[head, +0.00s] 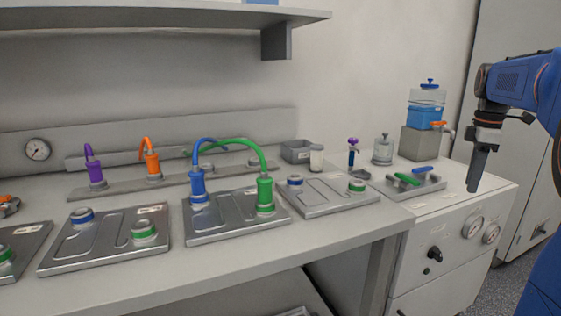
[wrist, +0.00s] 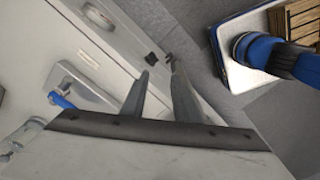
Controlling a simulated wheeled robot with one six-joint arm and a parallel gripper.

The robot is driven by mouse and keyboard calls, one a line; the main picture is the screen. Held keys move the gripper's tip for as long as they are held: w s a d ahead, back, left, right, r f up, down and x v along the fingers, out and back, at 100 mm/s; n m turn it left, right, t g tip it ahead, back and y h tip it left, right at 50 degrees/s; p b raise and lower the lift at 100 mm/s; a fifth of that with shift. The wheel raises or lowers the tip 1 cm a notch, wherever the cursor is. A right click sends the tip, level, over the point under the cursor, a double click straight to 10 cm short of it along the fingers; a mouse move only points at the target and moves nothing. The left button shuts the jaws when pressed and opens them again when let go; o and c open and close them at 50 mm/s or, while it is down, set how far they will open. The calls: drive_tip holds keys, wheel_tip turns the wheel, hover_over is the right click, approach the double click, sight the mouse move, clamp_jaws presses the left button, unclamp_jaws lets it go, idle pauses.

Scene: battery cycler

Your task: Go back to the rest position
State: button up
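My gripper (head: 475,186) hangs fingers-down at the right in the head view, in front of the right end of the white cabinet unit (head: 450,262). In the wrist view its two fingers (wrist: 162,69) stand apart with nothing between them. It holds nothing and appears clear of the objects on the surfaces.
The bench holds several metal plates (head: 235,217); one has blue (head: 197,187) and green (head: 265,195) plugs. Floor (wrist: 222,118) shows beside the cabinet.

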drive_tip(key=s+a+f+m+t, duration=0.1)
drive_tip(key=s+a, duration=0.2)
drive_tip(key=a, duration=0.2)
drive_tip(key=s+a+f+m, duration=0.1)
drive_tip(key=s+a+m, duration=0.1)
drive_tip(key=a, duration=0.3)
drive_tip(key=s+a+f+m+t, duration=0.1)
drive_tip(key=s+a+f+m, duration=0.3)
drive_tip(key=s+a+f, duration=0.4)
drive_tip(key=s+a+f+m+t, duration=0.2)
drive_tip(key=s+a+f+m, duration=0.2)
drive_tip(key=s+a+f, duration=0.4)
drive_tip(key=s, duration=0.4)
drive_tip(key=shift+s+f, duration=0.2)
drive_tip(key=shift+f, duration=0.2)
drive_tip(key=shift+d, duration=0.1)
